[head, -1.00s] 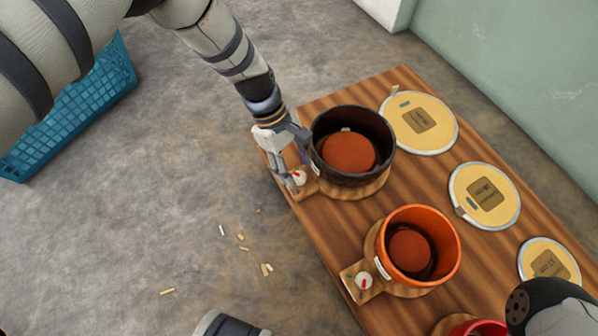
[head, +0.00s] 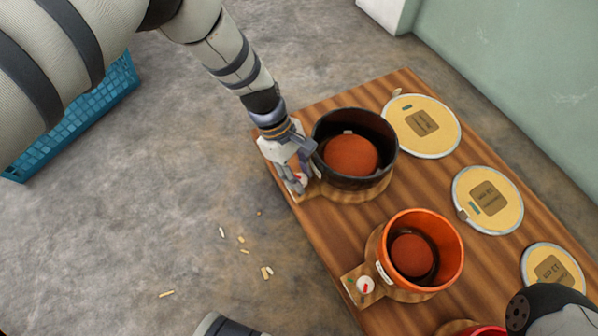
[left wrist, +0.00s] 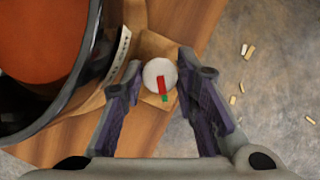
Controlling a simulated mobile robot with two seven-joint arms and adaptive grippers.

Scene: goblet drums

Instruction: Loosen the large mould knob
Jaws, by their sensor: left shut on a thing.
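The large mould is a black round pot (head: 323,130) with a red-brown disc inside, on a wooden base at the table's far left end. Its knob (left wrist: 158,73) is white and round with a red bar; a green mark lies beside it on the wooden tab. My left gripper (head: 299,182) is over this tab, and its fingers are shut on the knob, one on each side. In the head view the fingers hide most of the knob. The red bar points roughly towards the green mark in the left wrist view.
An orange mould (head: 440,222) with its own white knob (head: 365,285) stands nearer on the wooden table (head: 318,236). A red mould (head: 487,331) is partly cut off. Round yellow lids (head: 422,125) lie along the right side. A blue crate (head: 95,105) stands on the floor.

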